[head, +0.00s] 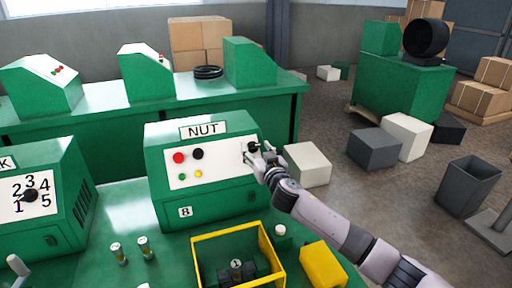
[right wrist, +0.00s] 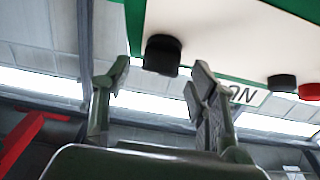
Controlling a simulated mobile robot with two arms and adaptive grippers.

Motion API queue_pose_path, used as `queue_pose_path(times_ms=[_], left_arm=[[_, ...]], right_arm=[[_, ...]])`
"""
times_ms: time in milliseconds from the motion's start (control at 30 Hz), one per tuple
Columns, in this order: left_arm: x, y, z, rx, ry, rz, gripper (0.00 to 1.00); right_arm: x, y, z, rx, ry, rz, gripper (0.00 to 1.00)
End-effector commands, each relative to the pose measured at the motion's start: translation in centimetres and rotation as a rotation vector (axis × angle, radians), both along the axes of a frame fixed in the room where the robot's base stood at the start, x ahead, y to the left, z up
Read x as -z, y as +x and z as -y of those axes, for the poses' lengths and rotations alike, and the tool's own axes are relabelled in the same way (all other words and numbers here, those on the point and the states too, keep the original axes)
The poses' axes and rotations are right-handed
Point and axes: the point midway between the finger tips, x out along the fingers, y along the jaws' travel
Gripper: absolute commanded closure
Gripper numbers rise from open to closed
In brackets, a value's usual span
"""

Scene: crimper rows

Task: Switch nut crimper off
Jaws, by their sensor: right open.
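The nut crimper (head: 215,197) is a green box with a NUT sign (head: 203,130) on top. Its white panel has a red button (head: 178,157), a black button (head: 197,154), a green and a yellow lamp, and a black knob (head: 252,147) at the right. My right gripper (head: 259,160) is at this knob. In the right wrist view, the knob (right wrist: 162,55) sits ahead of and between the open fingers (right wrist: 157,78); whether they touch it is unclear. An ON label (right wrist: 243,95) is partly covered by a finger. My left gripper is out of view.
A yellow-rimmed bin (head: 201,262) and a yellow block (head: 322,265) are in front of the crimper. Another green box (head: 60,225) with a numbered dial stands at left. A white box (head: 307,165) is behind my right arm.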

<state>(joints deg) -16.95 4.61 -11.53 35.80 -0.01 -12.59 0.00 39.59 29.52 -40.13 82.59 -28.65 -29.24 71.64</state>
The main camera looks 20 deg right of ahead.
Motion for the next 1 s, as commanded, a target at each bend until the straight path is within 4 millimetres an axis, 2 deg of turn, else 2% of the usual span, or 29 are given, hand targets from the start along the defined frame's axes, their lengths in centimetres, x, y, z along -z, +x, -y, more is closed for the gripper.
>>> queue_pose_path(times_ms=[167,433,1000], left_arm=[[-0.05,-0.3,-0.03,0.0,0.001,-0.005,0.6],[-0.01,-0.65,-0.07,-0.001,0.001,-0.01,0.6],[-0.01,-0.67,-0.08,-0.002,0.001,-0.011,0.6]], right_arm=[[-0.02,0.81,-0.07,-0.001,0.0,0.0,0.47],[-0.01,0.89,-0.06,-0.001,0.0,0.0,0.47],[0.0,0.87,-0.05,-0.001,0.0,0.0,0.84]])
